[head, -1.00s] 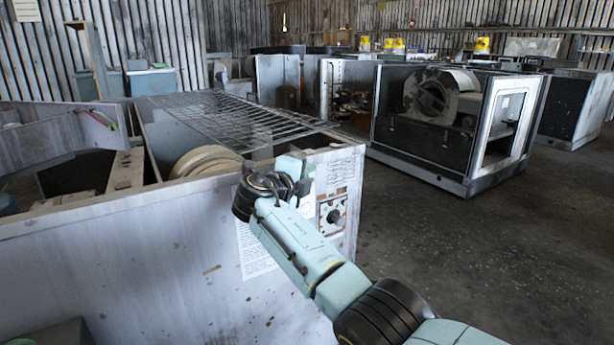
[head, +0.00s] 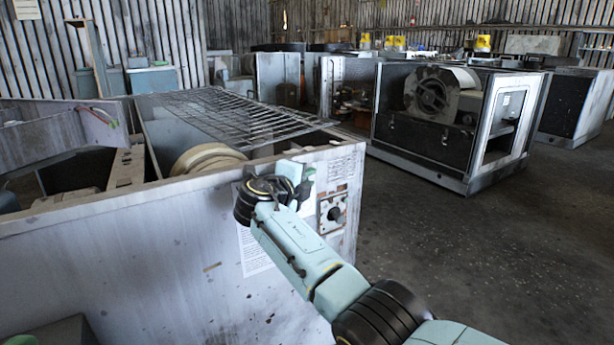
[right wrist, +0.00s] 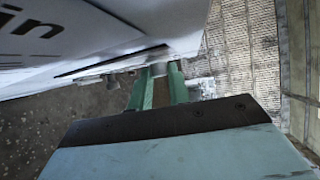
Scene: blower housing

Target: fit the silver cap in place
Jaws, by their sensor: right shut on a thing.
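My right gripper (head: 306,178) is at the front face of the near blower housing (head: 130,255), just below its top edge and up and left of a control plate with a dark knob (head: 334,213). In the right wrist view its two green fingers (right wrist: 160,88) are shut on a small grey piece (right wrist: 158,70), apparently the silver cap, mostly hidden between them. The fingertips are close to the pale printed panel (right wrist: 70,35); whether they touch it I cannot tell. The cap cannot be made out in the head view.
A wire grille (head: 235,115) lies across the housing top, beside a round cream wheel (head: 205,158) inside. Another housing with a blower (head: 440,100) stands at the back right. The concrete floor (head: 450,260) to the right is clear.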

